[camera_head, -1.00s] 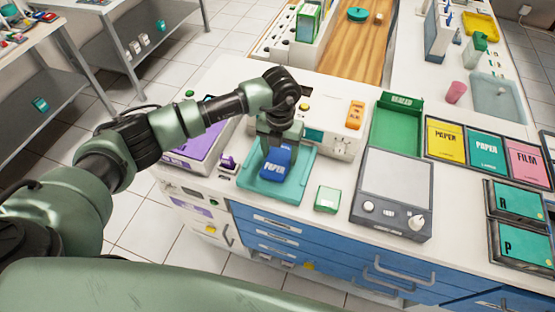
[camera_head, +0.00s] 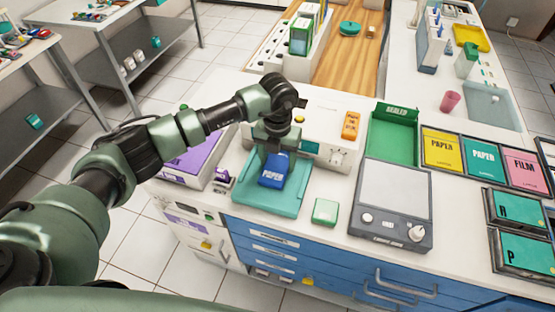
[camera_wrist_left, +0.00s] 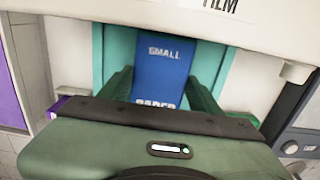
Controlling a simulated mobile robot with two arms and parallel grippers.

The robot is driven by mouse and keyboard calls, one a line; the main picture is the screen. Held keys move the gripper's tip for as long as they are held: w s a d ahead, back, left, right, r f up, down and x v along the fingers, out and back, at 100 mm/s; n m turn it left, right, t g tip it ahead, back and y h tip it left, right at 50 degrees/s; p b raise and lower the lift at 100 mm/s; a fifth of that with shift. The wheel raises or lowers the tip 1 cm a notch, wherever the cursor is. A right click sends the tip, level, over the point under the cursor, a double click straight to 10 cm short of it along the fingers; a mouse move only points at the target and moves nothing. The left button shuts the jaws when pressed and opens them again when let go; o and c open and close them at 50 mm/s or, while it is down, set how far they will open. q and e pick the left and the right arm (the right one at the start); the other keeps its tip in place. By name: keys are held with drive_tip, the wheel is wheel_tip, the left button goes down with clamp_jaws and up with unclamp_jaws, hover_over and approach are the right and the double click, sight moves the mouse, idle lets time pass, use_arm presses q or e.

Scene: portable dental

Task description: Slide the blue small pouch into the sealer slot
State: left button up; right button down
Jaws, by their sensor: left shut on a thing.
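The blue small pouch (camera_head: 273,172), labelled "PAPER", is over the teal tray (camera_head: 289,205) in front of the white sealer (camera_head: 322,132). My left gripper (camera_head: 272,152) is shut on the pouch from the sealer side. In the left wrist view the pouch (camera_wrist_left: 163,62) reads "SMALL" and lies between my two green fingers. Its upper end in that view meets the edge of the white sealer housing (camera_wrist_left: 130,12). The slot itself is hidden, so I cannot tell whether the pouch is in it. My right gripper is not in view.
A small green box (camera_head: 325,211) and a grey device with knobs (camera_head: 394,200) stand right of the tray. A purple box (camera_head: 196,160) is at left. A green bin labelled "SEALED" (camera_head: 393,150) is behind. An orange pack (camera_head: 351,125) sits on the sealer.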

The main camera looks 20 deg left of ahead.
use_arm(q)
drive_tip(key=shift+f, duration=0.1)
idle(0.3)
drive_tip(key=o, duration=1.5)
